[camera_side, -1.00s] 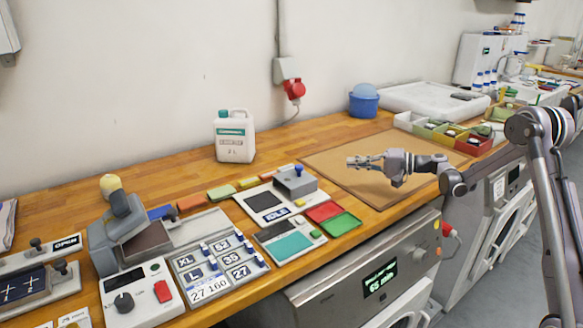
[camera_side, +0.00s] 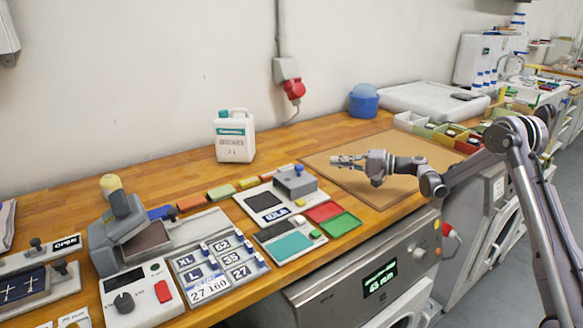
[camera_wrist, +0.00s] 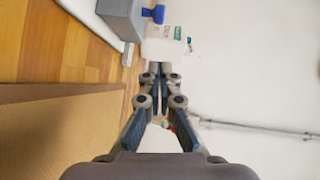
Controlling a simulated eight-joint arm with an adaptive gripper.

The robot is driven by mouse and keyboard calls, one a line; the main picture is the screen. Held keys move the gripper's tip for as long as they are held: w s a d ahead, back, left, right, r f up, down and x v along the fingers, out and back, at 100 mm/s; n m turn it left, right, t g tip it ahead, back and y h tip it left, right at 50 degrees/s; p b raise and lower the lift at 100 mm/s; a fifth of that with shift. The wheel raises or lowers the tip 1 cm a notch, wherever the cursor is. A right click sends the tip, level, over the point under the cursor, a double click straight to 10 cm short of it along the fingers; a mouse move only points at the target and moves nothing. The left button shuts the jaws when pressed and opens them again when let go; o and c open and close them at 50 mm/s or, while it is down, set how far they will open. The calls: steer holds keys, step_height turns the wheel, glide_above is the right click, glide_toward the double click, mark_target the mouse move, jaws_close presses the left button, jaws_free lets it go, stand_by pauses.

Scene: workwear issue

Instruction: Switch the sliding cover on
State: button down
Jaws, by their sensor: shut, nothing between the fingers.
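I cannot tell for sure which part is the sliding cover. A grey block with a blue knob (camera_side: 295,181) sits at the back right of a white panel (camera_side: 245,196), beside a dark pad (camera_side: 264,201). In the wrist view the grey block (camera_wrist: 122,16) and its blue knob (camera_wrist: 153,14) show at the top. At the far left, a panel with dark knobs carries an OPEN label (camera_side: 67,243). My gripper (camera_side: 333,161) is shut and empty, above the brown mat, right of the grey block and apart from it. The wrist view shows its fingertips together (camera_wrist: 160,68).
A white canister (camera_side: 235,138) stands behind the panels. A lever device (camera_side: 118,222) and a number panel (camera_side: 217,265) stand left. The brown mat (camera_side: 345,182) is clear.

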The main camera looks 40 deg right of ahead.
mark_target(294, 184)
steer(key=x, duration=0.5)
steer(key=shift+s+a, duration=0.15)
steer(key=shift+a+f, duration=0.2)
steer(key=shift+a, duration=0.8)
steer(key=shift+a+f, duration=0.1)
steer(key=shift+a, duration=0.45)
steer(key=shift+a, duration=0.15)
steer(key=a, duration=1.2)
steer(key=d, duration=0.4)
steer(key=shift+s+d+r, duration=0.1)
steer(key=shift+d+r, duration=0.1)
steer(key=shift+r, duration=0.1)
steer(key=v, duration=1)
